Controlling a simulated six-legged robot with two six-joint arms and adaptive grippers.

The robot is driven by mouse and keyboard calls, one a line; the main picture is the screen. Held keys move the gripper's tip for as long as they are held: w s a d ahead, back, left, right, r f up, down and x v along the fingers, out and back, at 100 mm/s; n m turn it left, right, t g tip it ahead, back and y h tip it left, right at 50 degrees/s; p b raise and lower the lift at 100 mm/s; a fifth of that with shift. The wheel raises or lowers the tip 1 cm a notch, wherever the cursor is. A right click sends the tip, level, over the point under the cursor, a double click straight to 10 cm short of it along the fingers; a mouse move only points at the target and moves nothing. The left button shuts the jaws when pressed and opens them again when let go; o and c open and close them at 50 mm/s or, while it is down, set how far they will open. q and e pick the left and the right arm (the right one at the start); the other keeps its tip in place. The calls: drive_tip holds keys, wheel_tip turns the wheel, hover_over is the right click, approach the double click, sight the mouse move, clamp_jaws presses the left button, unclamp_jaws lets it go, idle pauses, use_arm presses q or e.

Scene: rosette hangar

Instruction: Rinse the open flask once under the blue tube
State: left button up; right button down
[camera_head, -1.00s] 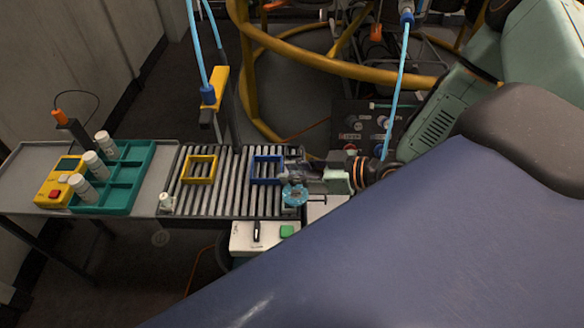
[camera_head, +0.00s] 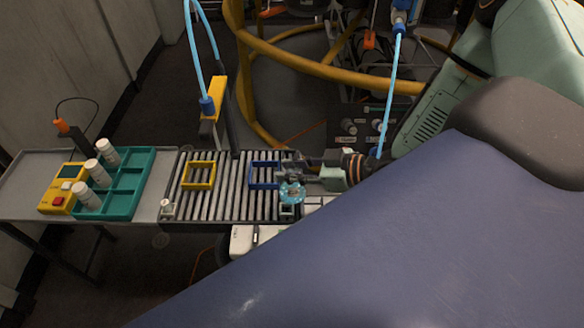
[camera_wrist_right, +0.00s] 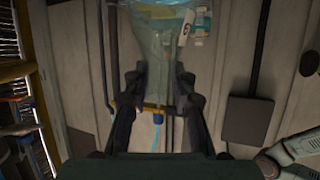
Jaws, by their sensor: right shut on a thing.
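My right gripper (camera_head: 308,172) is shut on the open flask (camera_head: 291,193), a clear, bluish glass piece. The flask hangs at the front right of the blue frame (camera_head: 264,175), over the slatted rack's right end. In the right wrist view the flask (camera_wrist_right: 162,45) is see-through and pale teal, and narrows down between the fingers of the right gripper (camera_wrist_right: 158,100). A light blue tube (camera_head: 193,52) runs down to a blue fitting on a yellow block, left of and behind the flask and apart from it. My left gripper is not in view.
The slatted rack (camera_head: 228,200) also bears a yellow frame (camera_head: 198,172) and a small whitish piece (camera_head: 166,209). Left of it, a teal tray (camera_head: 122,204) holds white bottles beside a yellow device (camera_head: 60,195). Another light blue tube (camera_head: 390,90) hangs at right. A pale box (camera_head: 242,240) stands in front.

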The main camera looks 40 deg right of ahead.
sight(292, 190)
drive_tip(key=shift+s+a, duration=0.75)
drive_tip(key=shift+s, duration=0.35)
drive_tip(key=shift+s+a, duration=0.7)
drive_tip(key=shift+s, duration=0.35)
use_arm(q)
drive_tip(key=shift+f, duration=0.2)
use_arm(e)
drive_tip(key=s+a, duration=0.1)
drive_tip(key=s, duration=0.1)
drive_tip(key=s+a, duration=0.1)
drive_tip(key=s, duration=0.1)
drive_tip(key=shift+a, duration=0.35)
